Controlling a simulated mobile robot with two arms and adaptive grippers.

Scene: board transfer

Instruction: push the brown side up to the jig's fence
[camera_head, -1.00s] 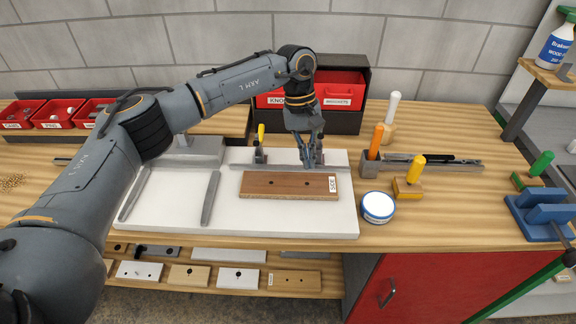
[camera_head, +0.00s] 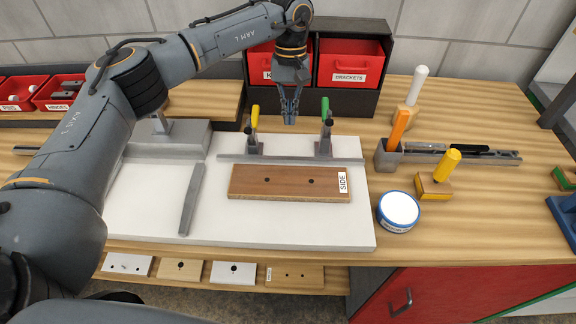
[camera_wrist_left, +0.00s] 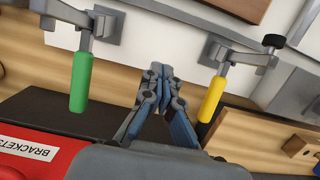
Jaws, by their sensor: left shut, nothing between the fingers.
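Two clamps stand at the fence, one with a yellow handle (camera_head: 255,117), one with a green handle (camera_head: 325,108). My left gripper (camera_head: 290,121) is shut and empty, behind the fence between the clamps. The left wrist view shows its closed fingers (camera_wrist_left: 160,72). My right gripper is not seen.
Red bins (camera_head: 349,63) in a dark cabinet stand close behind my left gripper. A grey holder (camera_head: 387,157) with an orange-handled tool, a round blue-and-white tin (camera_head: 398,211) and a yellow-handled block (camera_head: 435,187) stand right of the jig. A loose grey bar (camera_head: 192,198) lies left of the brown side.

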